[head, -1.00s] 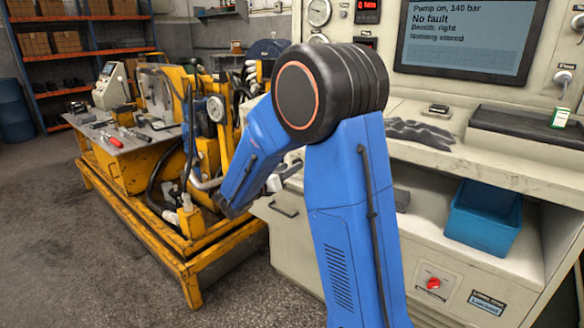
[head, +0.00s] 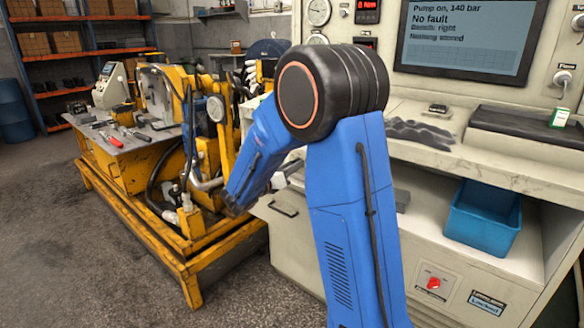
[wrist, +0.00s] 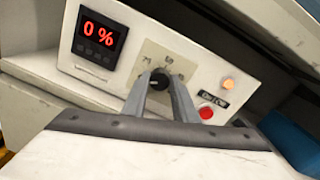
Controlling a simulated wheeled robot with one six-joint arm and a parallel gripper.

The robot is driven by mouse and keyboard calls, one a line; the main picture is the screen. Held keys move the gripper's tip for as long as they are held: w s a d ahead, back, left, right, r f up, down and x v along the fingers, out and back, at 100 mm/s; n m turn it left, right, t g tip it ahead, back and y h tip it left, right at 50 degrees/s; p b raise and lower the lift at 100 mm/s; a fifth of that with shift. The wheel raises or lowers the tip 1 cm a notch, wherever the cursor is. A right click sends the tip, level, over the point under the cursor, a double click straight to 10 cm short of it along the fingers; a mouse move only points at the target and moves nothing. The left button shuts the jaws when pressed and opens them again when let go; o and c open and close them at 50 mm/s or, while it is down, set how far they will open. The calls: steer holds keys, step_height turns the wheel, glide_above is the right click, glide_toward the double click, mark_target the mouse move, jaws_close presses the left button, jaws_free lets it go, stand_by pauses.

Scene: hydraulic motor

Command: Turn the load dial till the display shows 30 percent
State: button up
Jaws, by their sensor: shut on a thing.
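The load dial (wrist: 159,82) is a small dark round knob on a pale plate in the wrist view. The fingers of my gripper (wrist: 160,77) reach up to it from below, one on each side, and are shut on it.
An orange lamp (wrist: 227,84) and a red button (wrist: 206,112) sit right of the dial. In the head view, a large screen (head: 471,38) reads pump on, 140 bar, no fault. A blue bin (head: 483,218) stands on the lower shelf. The yellow machine stand (head: 150,215) is at left.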

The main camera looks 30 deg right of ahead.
steer(key=shift+m, duration=0.3)
steer(key=m, duration=1.3)
steer(key=shift+f+m+h, duration=0.1)
steer(key=shift+m+h, duration=0.2)
steer(key=shift+h, duration=0.1)
steer(key=o, duration=1)
steer(key=shift+o, duration=0.2)
steer(key=r+v, duration=0.1)
steer(key=v, duration=1.6)
steer(key=shift+a+f, duration=0.3)
steer(key=shift+f, duration=0.1)
